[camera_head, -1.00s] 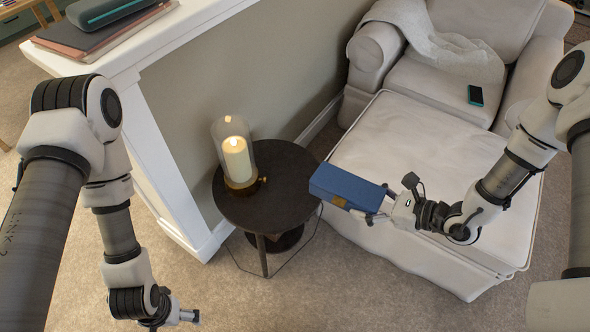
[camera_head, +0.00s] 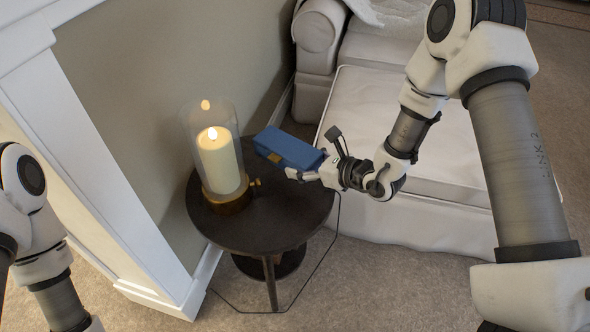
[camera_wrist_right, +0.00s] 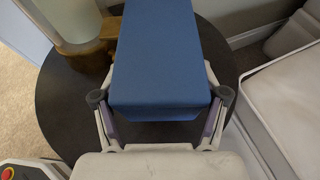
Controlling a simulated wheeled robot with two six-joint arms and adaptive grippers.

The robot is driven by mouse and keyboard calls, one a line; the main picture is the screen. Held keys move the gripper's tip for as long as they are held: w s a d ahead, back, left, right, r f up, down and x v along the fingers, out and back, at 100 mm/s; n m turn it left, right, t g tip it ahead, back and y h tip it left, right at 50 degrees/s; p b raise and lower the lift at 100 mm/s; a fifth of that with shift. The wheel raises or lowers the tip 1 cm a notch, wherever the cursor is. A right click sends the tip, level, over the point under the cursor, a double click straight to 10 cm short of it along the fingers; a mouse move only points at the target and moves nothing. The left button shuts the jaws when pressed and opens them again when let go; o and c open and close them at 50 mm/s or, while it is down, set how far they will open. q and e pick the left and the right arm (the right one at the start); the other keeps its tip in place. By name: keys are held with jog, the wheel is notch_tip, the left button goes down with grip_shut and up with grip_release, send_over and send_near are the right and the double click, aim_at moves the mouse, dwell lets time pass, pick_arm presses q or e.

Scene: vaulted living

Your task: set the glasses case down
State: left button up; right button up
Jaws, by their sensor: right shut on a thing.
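The blue glasses case (camera_head: 288,148) is in my right gripper (camera_head: 308,172), over the back right part of the dark round side table (camera_head: 262,226). In the right wrist view the case (camera_wrist_right: 158,62) lies lengthwise between the two fingers of the gripper (camera_wrist_right: 160,106), which are closed on its sides. The dark table top (camera_wrist_right: 62,118) shows beneath it. I cannot tell whether the case touches the table top. My left arm shows at the left edge of the head view, but its gripper is out of the picture.
A lit candle in a glass lantern (camera_head: 217,160) with a brass base stands on the left of the table, close to the case. A cream ottoman (camera_head: 400,140) is to the right. A white-trimmed half wall (camera_head: 150,130) is at left. The table's front is bare.

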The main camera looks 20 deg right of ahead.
aim_at(304, 189)
jog(key=shift+f+b, duration=2.2)
jog(key=shift+f, duration=1.05)
jog(key=shift+f+b, duration=0.5)
jog(key=shift+f, duration=0.1)
jog(key=o, duration=1.3)
jog(key=shift+s, duration=0.1)
jog(key=shift+d, duration=0.1)
jog(key=v, duration=1.2)
